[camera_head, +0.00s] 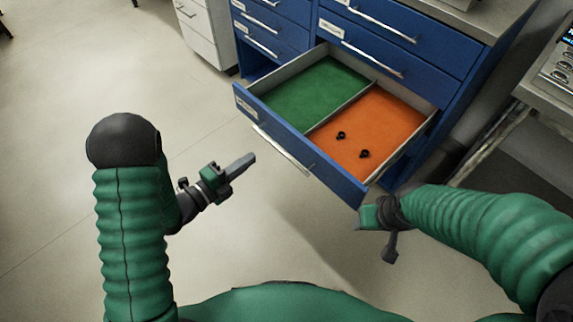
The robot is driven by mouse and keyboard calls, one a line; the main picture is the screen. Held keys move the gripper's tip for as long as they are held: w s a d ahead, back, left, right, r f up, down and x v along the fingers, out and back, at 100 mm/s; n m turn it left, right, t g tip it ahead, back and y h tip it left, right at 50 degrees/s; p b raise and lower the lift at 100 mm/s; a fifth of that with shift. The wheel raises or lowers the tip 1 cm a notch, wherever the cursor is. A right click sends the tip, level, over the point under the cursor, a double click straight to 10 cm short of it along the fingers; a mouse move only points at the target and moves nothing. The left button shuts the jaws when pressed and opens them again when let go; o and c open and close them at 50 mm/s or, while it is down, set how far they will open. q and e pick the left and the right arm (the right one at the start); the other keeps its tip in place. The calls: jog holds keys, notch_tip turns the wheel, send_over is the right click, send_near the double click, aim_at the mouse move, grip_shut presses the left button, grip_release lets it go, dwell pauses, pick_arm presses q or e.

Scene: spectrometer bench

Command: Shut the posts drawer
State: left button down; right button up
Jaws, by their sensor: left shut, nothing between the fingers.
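The open drawer (312,165) has a blue front with a long silver handle (283,151) and sticks well out of the blue cabinet (452,70). Its left compartment has a green floor (318,92), its right one an orange floor (378,122). Two small black pieces (341,136) lie on the orange floor. My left gripper (250,160) is shut and empty, in front of the drawer, left of the handle and seemingly apart from it. My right gripper (370,217) is by the drawer's right front corner; its fingers are mostly hidden, and contact is unclear.
Other blue drawers above (385,38) and to the left (268,18) are closed. A white cabinet (205,28) stands at the back left. A bench with an instrument (562,65) is at the right. The floor (60,110) at the left is clear.

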pick_arm(q)
notch_tip(320, 180, down, 2)
jog(key=s+m+h, duration=0.1)
jog(key=b, duration=0.4)
send_near(294, 135)
jog(key=shift+h, duration=0.3)
jog(key=x, duration=0.7)
jog(key=shift+s+f, duration=0.1)
jog(key=shift+f, duration=0.05)
pick_arm(e)
jog(key=x, duration=0.3)
jog(key=s+x, duration=0.1)
jog(key=x, duration=0.1)
jog(key=shift+s+f, duration=0.1)
jog(key=shift+f, duration=0.4)
